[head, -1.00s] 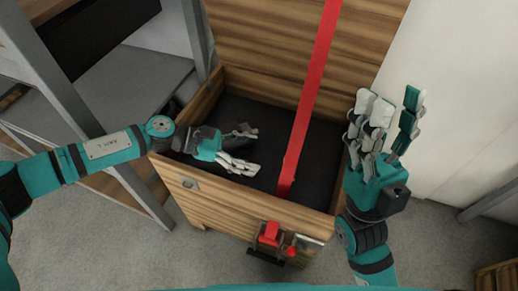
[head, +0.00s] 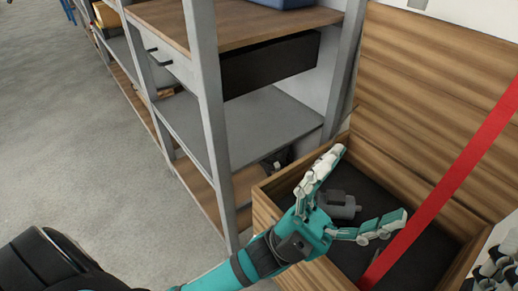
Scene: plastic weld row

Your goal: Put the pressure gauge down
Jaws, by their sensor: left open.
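My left gripper (head: 364,191) is open over the wooden box (head: 265,213), its pale fingers spread wide. A dark grey object, apparently the pressure gauge (head: 341,205), lies inside the box between and beyond the spread fingers. Its dial face cannot be made out, and the gripper hides part of it. The box has a dark floor and a raised wooden lid. Pale grey finger parts, apparently my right gripper (head: 494,268), are cut off at the lower right edge, so its opening cannot be judged.
A red strap (head: 450,185) runs slantwise from the lid down into the box. A metal-framed shelf rack (head: 212,110) with wooden and grey shelves stands close to the box's left. Grey floor (head: 90,150) is clear at the left.

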